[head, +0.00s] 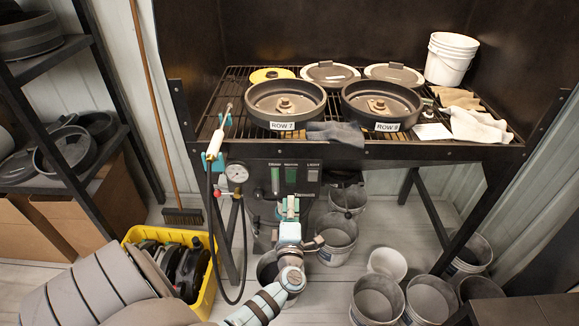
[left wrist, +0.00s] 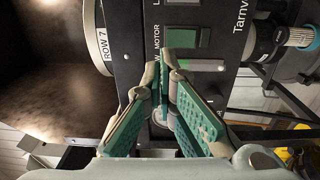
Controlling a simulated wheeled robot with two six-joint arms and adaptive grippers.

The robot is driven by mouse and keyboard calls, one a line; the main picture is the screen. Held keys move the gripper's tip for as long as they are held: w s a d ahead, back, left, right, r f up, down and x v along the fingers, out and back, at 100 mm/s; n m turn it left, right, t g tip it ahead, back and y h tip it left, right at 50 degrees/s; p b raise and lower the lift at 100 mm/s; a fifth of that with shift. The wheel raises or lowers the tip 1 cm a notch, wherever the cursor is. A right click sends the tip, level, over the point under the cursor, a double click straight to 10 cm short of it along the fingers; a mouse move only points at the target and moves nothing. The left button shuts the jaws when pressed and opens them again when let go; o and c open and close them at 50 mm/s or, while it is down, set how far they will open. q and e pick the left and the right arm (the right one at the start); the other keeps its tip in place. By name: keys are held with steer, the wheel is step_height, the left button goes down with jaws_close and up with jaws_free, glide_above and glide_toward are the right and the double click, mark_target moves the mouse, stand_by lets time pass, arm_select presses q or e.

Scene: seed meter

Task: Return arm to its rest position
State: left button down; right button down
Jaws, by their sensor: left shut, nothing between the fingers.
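My left gripper (head: 290,207) is in front of the black control panel (head: 258,205) below the bench top, with its arm reaching up from the bottom of the head view. In the left wrist view, the teal-padded fingers of my left gripper (left wrist: 163,78) come together at the tips with nothing between them. The panel's green motor switch (head: 291,174) is just above the gripper in the head view; the motor switch (left wrist: 188,38) also shows beyond the fingertips in the left wrist view. I cannot tell whether the tips touch the panel. My right gripper is not in view.
A wire-topped bench holds the ROW 7 meter (head: 286,101) and the ROW 8 meter (head: 381,103). A pressure gauge (head: 237,173) and black hose are left of the panel. Several grey buckets (head: 377,299) and a yellow crate (head: 205,298) stand on the floor.

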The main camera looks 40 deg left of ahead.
arm_select(q)
steer(key=shift+v, duration=1.05)
steer(key=shift+r, duration=0.1)
steer(key=w+d+f+m+t+h, duration=0.2)
steer(key=d+f+m+h, duration=0.5)
steer(key=m, duration=0.3)
steer(key=s+d+f+m+g+h, duration=0.2)
steer(key=s+f+m, duration=0.2)
steer(key=f, duration=0.4)
steer(key=s+d+f+m+g+h, duration=0.25)
steer(key=s+f+m, duration=0.2)
steer(key=f, duration=0.25)
steer(key=s+f+m+g, duration=0.2)
steer(key=s+f, duration=0.3)
steer(key=s, duration=0.5)
steer(key=s+a+f+m+g, duration=0.1)
steer(key=s+f+m+g, duration=0.2)
steer(key=s, duration=0.8)
steer(key=s+f+m+g, duration=0.3)
steer(key=s+f+g, duration=0.2)
steer(key=s, duration=0.6)
step_height(320, 180, down, 3)
steer(key=shift+s+a+r, duration=0.1)
steer(key=shift+s+a, duration=0.05)
steer(key=shift+a, duration=0.05)
